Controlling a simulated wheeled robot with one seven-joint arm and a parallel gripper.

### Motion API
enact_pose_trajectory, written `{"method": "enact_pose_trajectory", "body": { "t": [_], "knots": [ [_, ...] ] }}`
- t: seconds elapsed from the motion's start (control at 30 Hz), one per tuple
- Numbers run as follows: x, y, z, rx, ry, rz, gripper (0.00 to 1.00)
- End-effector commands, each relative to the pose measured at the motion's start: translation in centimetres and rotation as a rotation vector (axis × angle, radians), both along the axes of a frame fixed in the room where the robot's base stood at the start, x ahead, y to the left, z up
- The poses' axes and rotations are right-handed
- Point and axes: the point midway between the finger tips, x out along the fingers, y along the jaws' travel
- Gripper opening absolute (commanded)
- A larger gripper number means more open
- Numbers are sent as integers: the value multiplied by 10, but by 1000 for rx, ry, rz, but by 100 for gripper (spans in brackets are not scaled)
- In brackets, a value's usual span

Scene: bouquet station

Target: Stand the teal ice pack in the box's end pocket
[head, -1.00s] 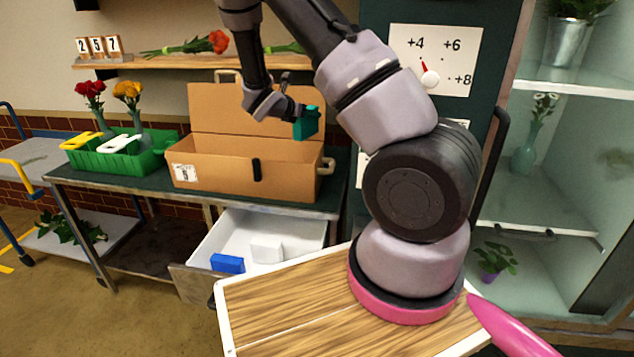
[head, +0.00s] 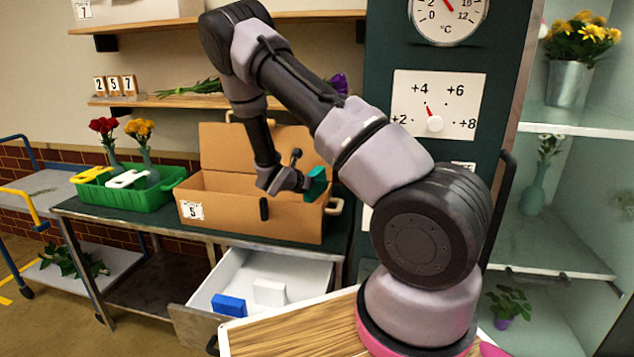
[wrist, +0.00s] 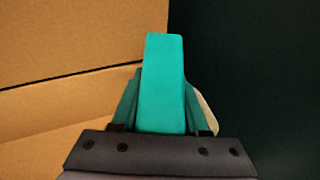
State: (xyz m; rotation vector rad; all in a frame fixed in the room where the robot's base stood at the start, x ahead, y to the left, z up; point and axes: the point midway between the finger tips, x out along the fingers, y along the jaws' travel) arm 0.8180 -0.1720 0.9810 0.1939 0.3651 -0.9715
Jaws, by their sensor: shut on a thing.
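The teal ice pack (head: 316,186) is held in my gripper (head: 306,183) in front of the right end of the open cardboard box (head: 225,218). In the wrist view the ice pack (wrist: 164,85) points away from me between the two fingers, which are shut on it. The box wall (wrist: 60,110) lies to the left of the pack in the wrist view. The box stands on the dark-topped bench with its lid raised at the back and a tag reading 5 on its front. Its inside and the end pocket are hidden from both views.
Below the box an open white drawer (head: 300,266) holds a blue block (head: 229,305) and a white block (head: 269,292). A green crate (head: 122,196) with flower vases stands left of the box. A dark cabinet with dials (head: 440,120) stands to the right.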

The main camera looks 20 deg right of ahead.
Motion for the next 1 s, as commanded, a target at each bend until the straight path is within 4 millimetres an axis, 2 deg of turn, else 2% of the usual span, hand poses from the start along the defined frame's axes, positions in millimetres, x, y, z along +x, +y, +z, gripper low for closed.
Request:
{"method": "enact_pose_trajectory", "body": {
  "t": [0.03,0.07,0.1,0.47,0.57,1.0],
  "knots": [
    [0,-1,0,-1,0,-2,56],
    [0,-1,0,-2,-1,-1,68],
    [0,-1,1,-1,-2,-1,75],
    [-1,3,4,-2,-4,0,75],
    [-6,12,8,-1,-4,1,75],
    [-50,78,42,-1,-6,1,75]
  ]
}}
